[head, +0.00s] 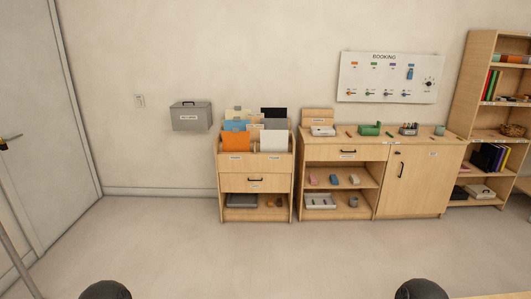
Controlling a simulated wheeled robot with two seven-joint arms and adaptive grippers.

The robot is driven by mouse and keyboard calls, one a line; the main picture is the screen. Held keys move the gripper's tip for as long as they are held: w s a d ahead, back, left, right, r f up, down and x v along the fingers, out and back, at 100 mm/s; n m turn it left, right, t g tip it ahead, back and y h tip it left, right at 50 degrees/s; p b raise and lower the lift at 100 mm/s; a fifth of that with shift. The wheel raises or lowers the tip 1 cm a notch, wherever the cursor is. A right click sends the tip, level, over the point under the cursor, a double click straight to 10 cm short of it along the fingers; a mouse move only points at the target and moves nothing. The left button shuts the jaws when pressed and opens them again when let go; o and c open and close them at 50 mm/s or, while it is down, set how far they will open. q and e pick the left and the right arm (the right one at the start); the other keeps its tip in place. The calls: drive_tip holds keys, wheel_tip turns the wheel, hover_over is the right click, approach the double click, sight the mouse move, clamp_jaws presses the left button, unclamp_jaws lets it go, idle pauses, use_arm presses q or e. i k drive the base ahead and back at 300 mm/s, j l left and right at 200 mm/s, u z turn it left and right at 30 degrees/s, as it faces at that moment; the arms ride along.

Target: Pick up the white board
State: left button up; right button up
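A white board (273,140) stands upright in the front right of an open-topped wooden rack (255,163) against the back wall. Its lower edge is hidden by the rack's front. An orange board (234,141) stands to its left, with a blue one (235,126) behind that. A black board (273,112) stands behind the white one. A larger white panel marked BOOKING (388,78) hangs on the wall to the right. Neither of my grippers shows; only two dark rounded parts, probably mine, show at the bottom edge.
A wooden cabinet (412,182) with small items on top stands right of the rack, then a tall bookshelf (475,80). A grey box (191,116) hangs on the wall at left. A door (35,130) is at far left. The floor (240,260) ahead is clear.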

sight(271, 140)
drive_tip(key=i, duration=2)
